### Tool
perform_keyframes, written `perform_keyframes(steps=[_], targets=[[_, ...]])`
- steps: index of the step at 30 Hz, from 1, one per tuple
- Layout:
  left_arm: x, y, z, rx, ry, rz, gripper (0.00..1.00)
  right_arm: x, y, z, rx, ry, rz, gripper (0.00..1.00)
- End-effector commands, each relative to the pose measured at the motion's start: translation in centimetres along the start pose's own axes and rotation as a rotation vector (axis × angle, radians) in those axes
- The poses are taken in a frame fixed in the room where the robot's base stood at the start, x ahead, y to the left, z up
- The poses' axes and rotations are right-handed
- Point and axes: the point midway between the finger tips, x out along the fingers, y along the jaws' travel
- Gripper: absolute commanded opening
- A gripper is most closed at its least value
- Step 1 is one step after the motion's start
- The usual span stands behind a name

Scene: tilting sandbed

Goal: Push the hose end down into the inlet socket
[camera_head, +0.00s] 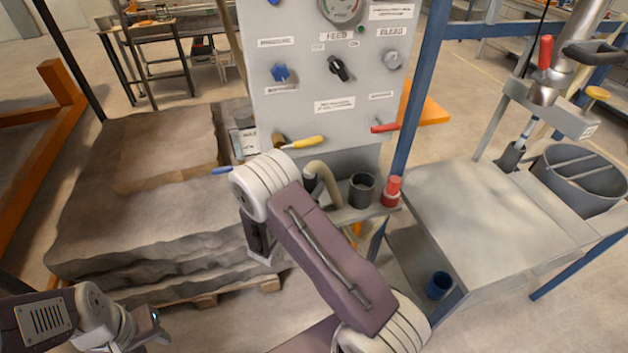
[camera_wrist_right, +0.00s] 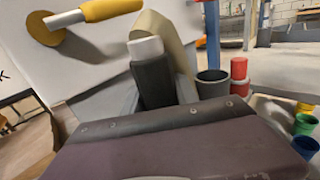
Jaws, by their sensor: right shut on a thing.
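A beige hose (camera_head: 323,178) arches beside the panel and also shows in the right wrist view (camera_wrist_right: 178,42). Its end looks like a dark sleeve (camera_wrist_right: 152,82) with a pale collar, standing nearly upright. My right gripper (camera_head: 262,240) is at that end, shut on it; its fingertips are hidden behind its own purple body. No inlet socket shows clearly under the hose end. An open dark cup-like fitting (camera_head: 362,190) stands to the right of the hose; whether it is the socket I cannot tell. My left gripper (camera_head: 152,332) is low at the left, its jaws unclear.
A grey panel (camera_head: 320,90) with knobs and a yellow-handled lever (camera_head: 303,142) rises close behind. A red fitting (camera_head: 393,190) stands beside the dark cup. The sandbed (camera_head: 150,215) lies left. A grey table (camera_head: 490,215) is at the right, with a blue cup (camera_head: 439,285) below.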

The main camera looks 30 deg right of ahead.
Motion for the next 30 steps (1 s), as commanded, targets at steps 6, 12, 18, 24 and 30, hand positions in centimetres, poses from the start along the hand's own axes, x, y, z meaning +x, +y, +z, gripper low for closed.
perform_keyframes(steps=[6, 12, 18, 24, 30], targets=[[0.6, 0.0, 0.1, 0.0, 0.0, 0.0, 0.36, 0.0, 0.0, -0.6, 0.001, -0.001, 0.0, 0.0], [1.0, 0.0, 0.1, 0.0, 0.0, 0.0, 0.36, 0.0, 0.0, -1.1, 0.0, -0.001, 0.0, 0.0], [1.4, 0.0, 0.1, 0.0, 0.0, 0.0, 0.36, 0.0, 0.0, -1.6, 0.0, -0.001, 0.0, 0.0], [1.8, 0.0, 0.2, 0.0, 0.0, 0.0, 0.36, 0.0, 0.0, -2.1, 0.0, -0.001, 0.0, 0.0], [1.6, 0.0, 0.2, 0.0, 0.0, 0.0, 0.36, 0.0, 0.0, -2.0, 0.0, -0.001, 0.0, 0.6]])
